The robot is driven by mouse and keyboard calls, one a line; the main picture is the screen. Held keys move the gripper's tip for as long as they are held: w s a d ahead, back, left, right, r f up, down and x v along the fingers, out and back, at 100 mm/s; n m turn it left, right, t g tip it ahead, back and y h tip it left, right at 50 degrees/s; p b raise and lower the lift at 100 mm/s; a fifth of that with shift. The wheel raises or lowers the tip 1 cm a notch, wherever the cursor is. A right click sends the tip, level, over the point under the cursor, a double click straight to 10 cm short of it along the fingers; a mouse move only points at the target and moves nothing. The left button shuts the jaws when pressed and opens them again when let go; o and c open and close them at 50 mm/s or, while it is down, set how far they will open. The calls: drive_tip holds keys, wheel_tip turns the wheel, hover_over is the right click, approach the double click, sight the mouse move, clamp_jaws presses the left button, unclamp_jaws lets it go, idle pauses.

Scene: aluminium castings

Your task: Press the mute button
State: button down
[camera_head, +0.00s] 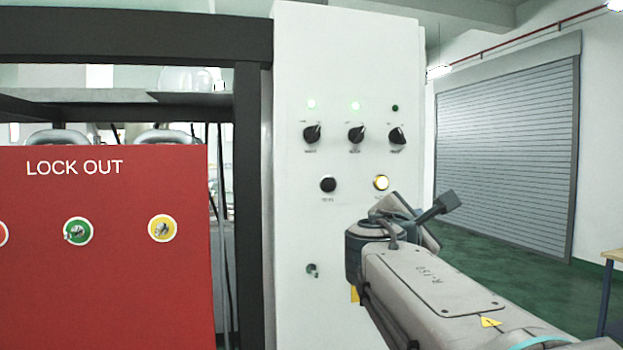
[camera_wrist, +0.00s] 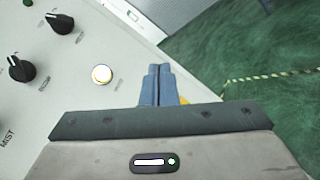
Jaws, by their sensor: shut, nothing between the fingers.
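A white control panel (camera_head: 345,240) stands upright in the middle of the head view. The labels are too small to read, so I cannot tell which is mute. In the wrist view the lit button (camera_wrist: 102,74) is left of my gripper (camera_wrist: 159,68). The fingers are shut together, empty, and apart from that button in the picture. In the head view my arm rises from the lower right, its end just below the lit button.
Three black knobs (camera_head: 356,133) with small lamps above them sit higher on the panel. A key switch (camera_head: 312,270) is lower down. Open green floor and a roller shutter (camera_head: 510,150) are at right.

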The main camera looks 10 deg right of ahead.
drive_tip(key=r, duration=0.1)
drive_tip(key=r+n+t, duration=0.1)
drive_tip(key=r, duration=0.1)
drive_tip(key=r+n, duration=0.1)
drive_tip(key=shift+w+a+r, duration=0.3)
drive_tip(key=shift+a+r, duration=0.05)
drive_tip(key=shift+a, duration=0.05)
drive_tip(key=p, duration=0.3)
approach(385, 187)
drive_tip(key=shift+w+d+r, duration=0.25)
drive_tip(key=shift+w+d, duration=0.25)
drive_tip(key=shift+d, duration=0.35)
drive_tip(key=shift+w+d+r, duration=0.25)
drive_tip(key=shift+w+d, duration=0.25)
drive_tip(key=shift+d, duration=0.35)
drive_tip(key=shift+w+d+r, duration=0.3)
drive_tip(key=shift+w+d, duration=0.2)
drive_tip(key=shift+d, duration=0.4)
drive_tip(key=shift+w+b, duration=0.15)
drive_tip(key=shift+b, duration=0.15)
drive_tip(key=shift+w, duration=0.3)
